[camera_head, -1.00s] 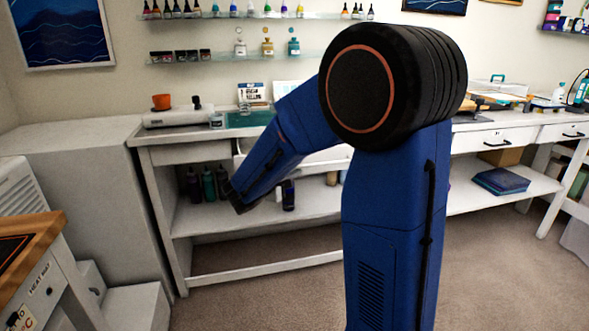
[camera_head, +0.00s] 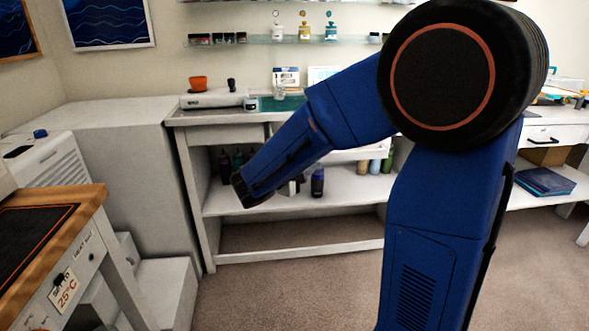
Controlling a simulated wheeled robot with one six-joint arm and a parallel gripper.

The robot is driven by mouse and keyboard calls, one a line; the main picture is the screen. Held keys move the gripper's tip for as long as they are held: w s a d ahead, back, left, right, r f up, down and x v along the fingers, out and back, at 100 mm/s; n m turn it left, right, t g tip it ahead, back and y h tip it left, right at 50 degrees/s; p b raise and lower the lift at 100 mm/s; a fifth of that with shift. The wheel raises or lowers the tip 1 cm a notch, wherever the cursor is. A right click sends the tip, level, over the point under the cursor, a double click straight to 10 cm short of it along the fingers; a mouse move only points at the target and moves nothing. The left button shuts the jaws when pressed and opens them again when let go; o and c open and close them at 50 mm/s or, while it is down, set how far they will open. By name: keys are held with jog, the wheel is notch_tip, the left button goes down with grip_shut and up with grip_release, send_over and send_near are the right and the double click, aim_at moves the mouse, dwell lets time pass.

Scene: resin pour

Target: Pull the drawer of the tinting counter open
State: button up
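The white counter (camera_head: 178,118) with tint bottles on the wall behind it, which looks like the tinting counter, stands at the back in the head view. A white drawer front (camera_head: 362,154) shows partly behind my arm. It sits lower than the closed-looking panel (camera_head: 225,136) at its left and appears to stand out from the counter; how far, I cannot tell. Its handle is hidden. My blue arm reaches down and left across the counter front. My gripper is not visible, so its contact with the drawer cannot be seen.
Bottles (camera_head: 317,182) stand on the counter's lower shelf. A scale-like device (camera_head: 213,98) and an orange cup (camera_head: 198,84) are on top. A wood-topped heat-mat bench (camera_head: 92,205) is close at left, beside a grey cabinet (camera_head: 140,180). Carpet (camera_head: 280,295) in front is clear.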

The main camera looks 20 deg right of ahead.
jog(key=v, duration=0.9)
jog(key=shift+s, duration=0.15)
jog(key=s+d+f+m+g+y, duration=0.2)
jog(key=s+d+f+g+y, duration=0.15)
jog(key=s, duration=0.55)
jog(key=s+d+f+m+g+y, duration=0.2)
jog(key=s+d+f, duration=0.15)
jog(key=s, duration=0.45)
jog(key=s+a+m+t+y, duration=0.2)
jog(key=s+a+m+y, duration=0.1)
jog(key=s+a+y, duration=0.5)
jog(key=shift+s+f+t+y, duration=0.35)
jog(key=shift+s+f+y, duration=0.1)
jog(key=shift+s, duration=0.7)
